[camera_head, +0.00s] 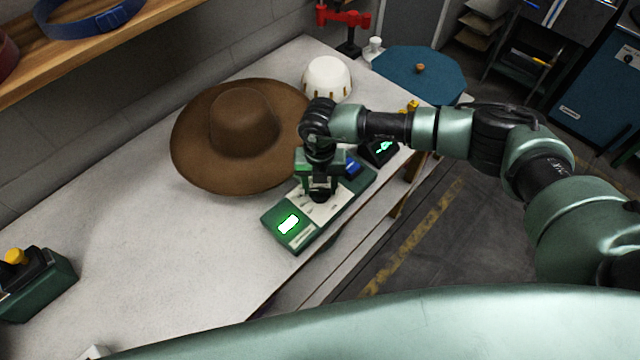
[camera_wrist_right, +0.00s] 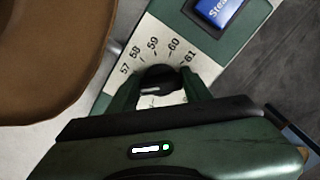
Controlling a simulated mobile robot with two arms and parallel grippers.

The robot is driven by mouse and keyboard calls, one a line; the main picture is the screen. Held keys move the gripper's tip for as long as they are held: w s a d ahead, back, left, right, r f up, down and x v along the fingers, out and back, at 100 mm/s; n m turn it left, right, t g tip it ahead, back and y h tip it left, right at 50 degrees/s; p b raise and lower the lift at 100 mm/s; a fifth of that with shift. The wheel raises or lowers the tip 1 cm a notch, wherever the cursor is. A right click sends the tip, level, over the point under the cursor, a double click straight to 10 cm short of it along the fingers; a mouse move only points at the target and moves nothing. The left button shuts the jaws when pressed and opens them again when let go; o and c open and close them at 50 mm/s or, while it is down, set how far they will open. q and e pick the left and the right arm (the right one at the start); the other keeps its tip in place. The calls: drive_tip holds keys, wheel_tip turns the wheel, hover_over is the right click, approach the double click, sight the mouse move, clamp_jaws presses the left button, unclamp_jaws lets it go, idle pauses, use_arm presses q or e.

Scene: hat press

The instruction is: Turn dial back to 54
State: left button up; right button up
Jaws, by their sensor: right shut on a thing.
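The dial (camera_wrist_right: 158,80) is a black knob on a white scale plate (camera_wrist_right: 138,52) marked 57, 58, 59, 60 and 61 in the right wrist view. Its lower marks are hidden, and I cannot tell which number it points to. The plate is on a green control box (camera_head: 357,184) with a glowing display (camera_head: 288,223), too bright to read, in the head view. My right gripper (camera_wrist_right: 160,92) is over the dial, with a finger on each side, shut on it. In the head view, the right gripper (camera_head: 320,186) hides most of the dial. My left gripper is not in view.
A brown wide-brimmed hat (camera_head: 243,122) lies close left of the box. A white hat form (camera_head: 327,78) stands behind. A blue Steam button (camera_wrist_right: 216,10) is beside the scale. A green box with a yellow knob (camera_head: 15,257) is far left.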

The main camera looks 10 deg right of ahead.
sight(317, 189)
drive_tip(key=shift+f+n+b, duration=0.15)
drive_tip(key=shift+n+b, duration=0.65)
drive_tip(key=shift+b, duration=0.35)
drive_tip(key=n+b, duration=0.2)
drive_tip(key=b, duration=0.1)
drive_tip(key=n+b, duration=0.3)
drive_tip(key=b, duration=0.1)
drive_tip(key=n+b, duration=0.3)
drive_tip(key=shift+a, duration=0.3)
drive_tip(key=shift+r+n+b, duration=0.2)
drive_tip(key=shift+n+b, duration=1.15)
drive_tip(key=shift+n, duration=0.05)
drive_tip(key=shift+r, duration=0.1)
drive_tip(key=o, duration=1.4)
drive_tip(key=shift+s, duration=0.1)
drive_tip(key=shift+c, duration=0.2)
drive_tip(key=shift+r, duration=0.45)
wheel_tip(317, 189, up, 7)
drive_tip(key=shift+f+b, duration=0.1)
drive_tip(key=shift+b, duration=0.9)
